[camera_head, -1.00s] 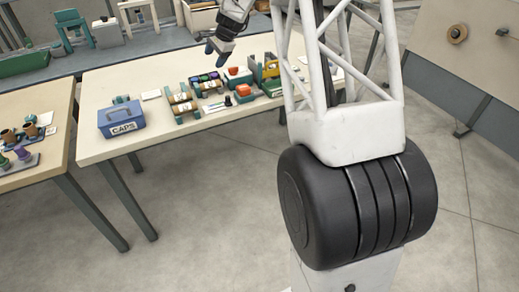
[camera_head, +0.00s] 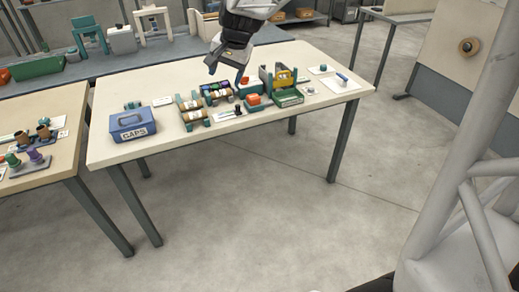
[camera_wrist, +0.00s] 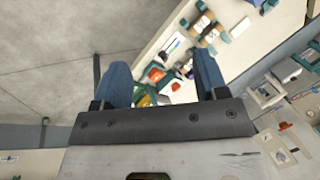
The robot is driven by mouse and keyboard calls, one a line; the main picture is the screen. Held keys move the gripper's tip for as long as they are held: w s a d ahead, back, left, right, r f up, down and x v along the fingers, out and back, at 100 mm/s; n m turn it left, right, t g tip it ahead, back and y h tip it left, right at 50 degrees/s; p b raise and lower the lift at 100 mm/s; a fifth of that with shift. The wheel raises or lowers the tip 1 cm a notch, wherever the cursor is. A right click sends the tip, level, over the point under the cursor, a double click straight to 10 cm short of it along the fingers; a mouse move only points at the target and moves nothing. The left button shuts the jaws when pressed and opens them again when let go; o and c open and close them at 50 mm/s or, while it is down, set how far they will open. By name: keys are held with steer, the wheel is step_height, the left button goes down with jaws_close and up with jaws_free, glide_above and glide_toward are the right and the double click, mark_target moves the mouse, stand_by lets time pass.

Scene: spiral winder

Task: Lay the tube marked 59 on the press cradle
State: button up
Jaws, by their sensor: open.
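Two tan tubes with pale labels lie across a teal rack on the table: the rear tube (camera_head: 190,105) and the front tube (camera_head: 196,115). They also show in the wrist view as a tan tube (camera_wrist: 204,25). The labels are too small to read, so I cannot tell which tube is marked 59. My gripper (camera_head: 226,74) is open and empty above the table, over the far side near a row of dark, coloured pieces (camera_head: 215,91). In the wrist view my gripper (camera_wrist: 160,65) has its two blue fingers apart. I cannot tell for sure which piece is the press cradle; a teal stand with a yellow part (camera_head: 283,78) stands right of the tubes.
A blue CAPS box (camera_head: 132,125) stands at the table's left. Red-topped teal pieces (camera_head: 253,101) sit right of the tubes. A white card with a small blue-tipped item (camera_head: 342,79) lies at the right end. Another table (camera_head: 60,105) with spools stands left.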

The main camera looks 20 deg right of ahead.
steer(key=s+a+f+n+h, duration=0.1)
steer(key=s+n, duration=0.2)
steer(key=s, duration=1.3)
steer(key=s+a+f+n+h, duration=0.1)
steer(key=s+n, duration=0.3)
steer(key=s, duration=1.2)
steer(key=shift+a+f+h, duration=0.15)
steer(key=shift+f+h, duration=0.15)
steer(key=shift+f, duration=0.5)
